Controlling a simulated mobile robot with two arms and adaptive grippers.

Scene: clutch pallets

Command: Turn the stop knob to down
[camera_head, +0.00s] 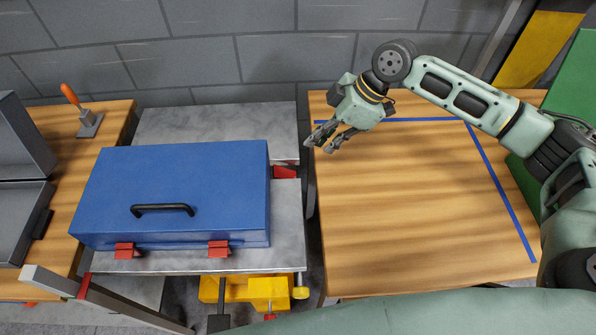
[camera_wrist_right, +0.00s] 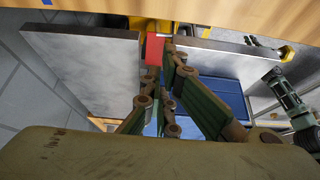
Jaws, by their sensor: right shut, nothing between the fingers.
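A small red block (camera_head: 285,172) sits at the right edge of the grey pallet stand, by the gap to the wooden table. It looks like the stop knob, but its shape is too small to tell its setting. It also shows in the right wrist view (camera_wrist_right: 155,48), just beyond the fingertips and partly hidden by them. My right gripper (camera_head: 321,143) is shut and empty, above the table's left edge, to the right of and above the red block, apart from it in the head view. A green arm end (camera_wrist_right: 275,80), seemingly my left gripper, shows small in the wrist view.
A blue case (camera_head: 180,180) with a black handle lies on the grey metal pallet (camera_head: 290,235). Yellow parts (camera_head: 262,290) sit below. The right wooden table (camera_head: 410,230) is bare with blue tape lines. A trowel (camera_head: 88,122) lies on the left table.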

